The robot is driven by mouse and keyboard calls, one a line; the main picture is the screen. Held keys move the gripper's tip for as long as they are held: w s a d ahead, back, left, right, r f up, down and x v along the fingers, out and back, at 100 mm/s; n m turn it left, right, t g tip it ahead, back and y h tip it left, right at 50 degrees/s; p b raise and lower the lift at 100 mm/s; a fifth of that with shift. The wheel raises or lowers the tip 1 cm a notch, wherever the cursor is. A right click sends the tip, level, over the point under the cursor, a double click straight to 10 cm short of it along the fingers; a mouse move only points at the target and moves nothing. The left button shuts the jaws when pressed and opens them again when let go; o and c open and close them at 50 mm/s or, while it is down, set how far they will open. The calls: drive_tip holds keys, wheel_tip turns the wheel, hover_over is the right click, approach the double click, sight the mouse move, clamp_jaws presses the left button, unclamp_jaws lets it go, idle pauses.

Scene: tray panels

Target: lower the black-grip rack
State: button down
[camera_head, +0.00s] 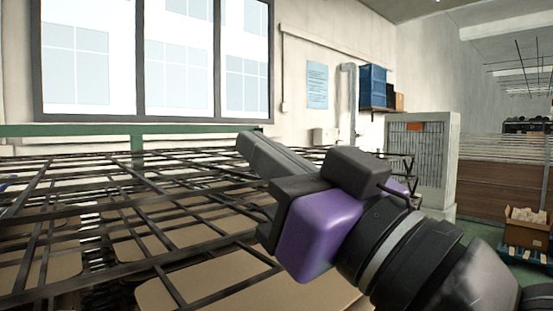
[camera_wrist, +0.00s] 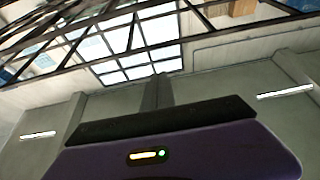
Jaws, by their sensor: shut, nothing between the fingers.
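A rack of dark wire bars (camera_head: 110,185) spreads across the left and middle of the head view. I cannot make out its black grip, nor tell whether this is the black-grip rack. My gripper (camera_head: 247,142), with a purple and black body, reaches in from the lower right over the right part of the bars. Its fingers are shut and hold nothing. I cannot tell whether they touch a bar. In the wrist view dark bars (camera_wrist: 135,35) cross the top, apart from the dark edge of my gripper.
Flat brown panels (camera_head: 210,275) lie beneath the bars. A green rail (camera_head: 70,130) runs behind, under a large window (camera_head: 165,60). A grey cabinet (camera_head: 425,150) stands right of my gripper. A cardboard box (camera_head: 526,228) sits at the far right.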

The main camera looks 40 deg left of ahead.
drive_tip(key=b+v, duration=0.2)
drive_tip(key=v, duration=0.8)
drive_tip(key=shift+d+r, duration=0.2)
drive_tip(key=shift+r, duration=0.2)
